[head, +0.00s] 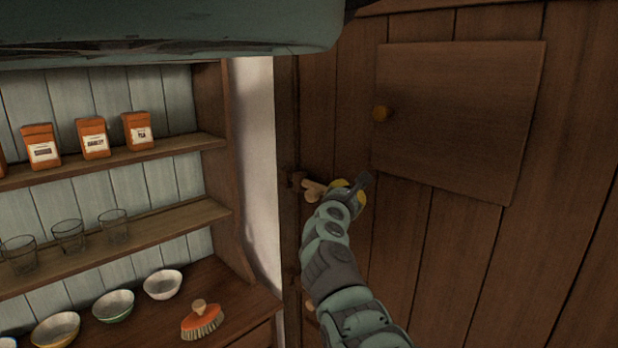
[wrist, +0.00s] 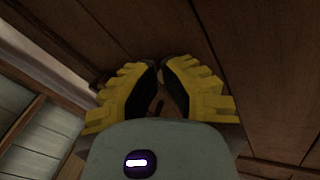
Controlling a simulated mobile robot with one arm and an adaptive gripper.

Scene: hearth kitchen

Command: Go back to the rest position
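My gripper (head: 350,190) is at the dark plank door (head: 405,235), close to a pale wooden latch or handle (head: 313,190) near the door's left edge. In the head view its yellow fingers overlap the right end of that latch, and I cannot tell whether they touch it. In the wrist view my gripper (wrist: 161,66) shows two yellow fingers with dark pads, their tips close together with a thin gap. A small dark shape shows between them, and whether it is held is unclear. My arm reaches up from the lower right.
At left stands a shelf unit (head: 215,220) with orange tins (head: 93,138), glasses (head: 68,236), bowls (head: 113,305) and an orange brush (head: 202,322). A white wall strip (head: 256,150) lies between.

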